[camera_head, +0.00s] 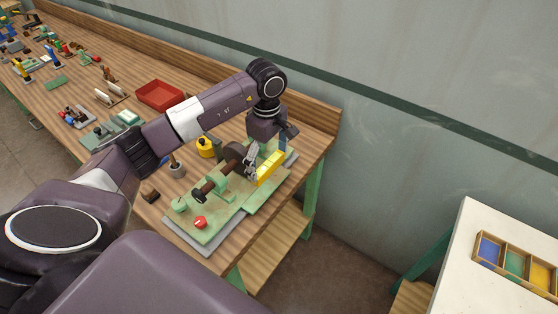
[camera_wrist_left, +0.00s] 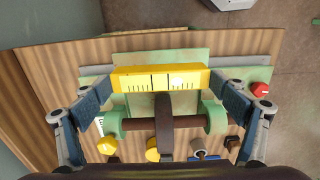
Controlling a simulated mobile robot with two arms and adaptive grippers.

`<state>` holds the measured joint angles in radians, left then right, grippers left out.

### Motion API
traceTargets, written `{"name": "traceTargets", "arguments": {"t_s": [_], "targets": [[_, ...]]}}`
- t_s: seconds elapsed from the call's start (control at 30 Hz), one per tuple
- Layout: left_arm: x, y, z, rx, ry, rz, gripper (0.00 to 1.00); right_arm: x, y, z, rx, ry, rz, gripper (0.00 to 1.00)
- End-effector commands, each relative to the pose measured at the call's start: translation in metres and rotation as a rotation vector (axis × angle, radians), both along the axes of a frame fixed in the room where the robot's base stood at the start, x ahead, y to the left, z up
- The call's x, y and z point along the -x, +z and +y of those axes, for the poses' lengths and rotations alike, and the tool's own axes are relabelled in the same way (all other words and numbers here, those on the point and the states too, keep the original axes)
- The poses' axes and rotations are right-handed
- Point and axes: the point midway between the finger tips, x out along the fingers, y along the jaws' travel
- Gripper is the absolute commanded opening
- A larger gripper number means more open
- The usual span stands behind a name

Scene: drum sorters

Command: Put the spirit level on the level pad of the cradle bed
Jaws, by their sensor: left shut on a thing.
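The yellow spirit level (camera_head: 270,167) is held by my left gripper (camera_head: 253,162) over the far right part of the green cradle bed (camera_head: 225,218). In the left wrist view the level (camera_wrist_left: 160,79) lies crosswise between the two fingers of the gripper (camera_wrist_left: 170,95). I cannot tell whether the level touches the bed. A dark shaft with a wheel (camera_head: 235,157) lies in the green cradle supports (camera_head: 222,185), just behind the level; the shaft (camera_wrist_left: 140,123) also shows in the wrist view. The level pad cannot be made out clearly. My right gripper is not in view.
A red knob (camera_head: 200,222) sits on the bed's near end. A yellow container (camera_head: 205,147) and a grey cup (camera_head: 177,169) stand behind it. A red tray (camera_head: 160,95) and several tools lie farther left. A white table with a sorting box (camera_head: 515,264) is at right.

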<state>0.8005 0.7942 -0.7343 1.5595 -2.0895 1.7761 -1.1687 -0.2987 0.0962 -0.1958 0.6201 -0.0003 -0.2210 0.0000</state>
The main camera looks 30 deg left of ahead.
Motion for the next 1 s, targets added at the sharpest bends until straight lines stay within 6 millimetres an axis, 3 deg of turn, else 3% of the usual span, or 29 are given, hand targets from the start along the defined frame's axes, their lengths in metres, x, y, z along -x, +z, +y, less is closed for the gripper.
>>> {"name": "traceTargets", "arguments": {"t_s": [0.4, 0.63, 1.0], "targets": [[-0.001, -0.001, 0.002, 0.0, 0.011, -0.003, 0.6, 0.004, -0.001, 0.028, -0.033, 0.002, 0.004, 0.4], [-0.001, -0.007, 0.002, 0.0, 0.011, -0.002, 0.6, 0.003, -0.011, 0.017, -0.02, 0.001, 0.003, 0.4], [0.0, -0.042, 0.002, 0.0, 0.011, -0.001, 0.6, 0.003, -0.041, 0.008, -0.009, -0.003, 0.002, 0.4]]}}
